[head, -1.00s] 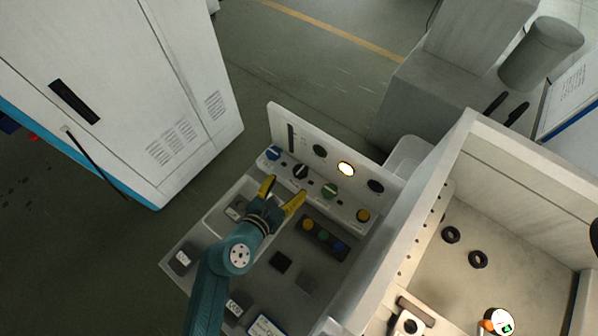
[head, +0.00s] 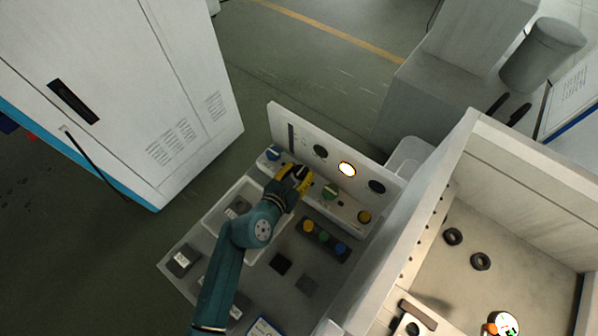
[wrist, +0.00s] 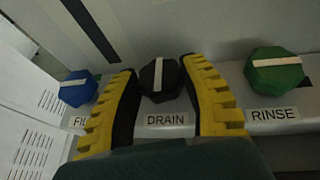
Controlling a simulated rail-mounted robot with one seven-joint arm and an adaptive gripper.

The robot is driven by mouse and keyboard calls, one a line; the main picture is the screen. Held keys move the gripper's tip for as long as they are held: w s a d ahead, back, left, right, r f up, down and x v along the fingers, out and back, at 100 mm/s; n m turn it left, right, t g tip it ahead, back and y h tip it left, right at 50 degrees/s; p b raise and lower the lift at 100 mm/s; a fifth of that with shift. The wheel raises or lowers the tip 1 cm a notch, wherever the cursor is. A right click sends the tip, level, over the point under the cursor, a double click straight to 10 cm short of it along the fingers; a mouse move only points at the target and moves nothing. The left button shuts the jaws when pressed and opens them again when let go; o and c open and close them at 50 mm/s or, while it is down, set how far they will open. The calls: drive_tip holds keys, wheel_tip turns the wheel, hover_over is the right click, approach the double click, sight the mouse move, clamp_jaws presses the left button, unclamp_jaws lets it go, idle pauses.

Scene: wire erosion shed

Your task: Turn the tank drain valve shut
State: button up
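The drain valve is a black knob (wrist: 160,80) with a white bar across its top, behind the label DRAIN (wrist: 167,120) in the wrist view. The bar points nearly straight away from the camera, toward the panel. My gripper (wrist: 165,85) is open, its yellow ribbed fingers on either side of the black knob. Small gaps seem to show between fingers and knob; contact is not clear. In the head view my gripper (head: 293,178) is over the black knob (head: 301,173) and partly hides it.
A blue knob (wrist: 78,88) stands to the left and a green knob labelled RINSE (wrist: 274,73) to the right, both close to the fingers. The upright panel (head: 330,150) rises just behind the row.

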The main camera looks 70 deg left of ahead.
drive_tip(key=shift+f, duration=0.1)
drive_tip(key=shift+c, duration=0.7)
drive_tip(key=shift+s+m+h, duration=0.1)
drive_tip(key=shift+m+h, duration=0.2)
drive_tip(key=shift+a+f+m+t+h+b, duration=0.1)
drive_tip(key=shift+m+t+h+b, duration=0.35)
drive_tip(key=shift+m+t+h, duration=0.05)
drive_tip(key=m+t+h, duration=0.1)
drive_tip(key=m+h, duration=0.1)
drive_tip(key=m+t+h, duration=0.1)
drive_tip(key=m+h, duration=0.1)
drive_tip(key=shift+s+a+h, duration=0.1)
drive_tip(key=shift+a+h, duration=0.1)
drive_tip(key=shift+h, duration=0.1)
drive_tip(key=m+h, duration=0.3)
drive_tip(key=shift+a+p, duration=0.1)
drive_tip(key=shift+p, duration=0.25)
drive_tip(key=shift+m+h+b, duration=0.4)
drive_tip(key=shift+m+h, duration=1.1)
drive_tip(key=shift+h, duration=0.3)
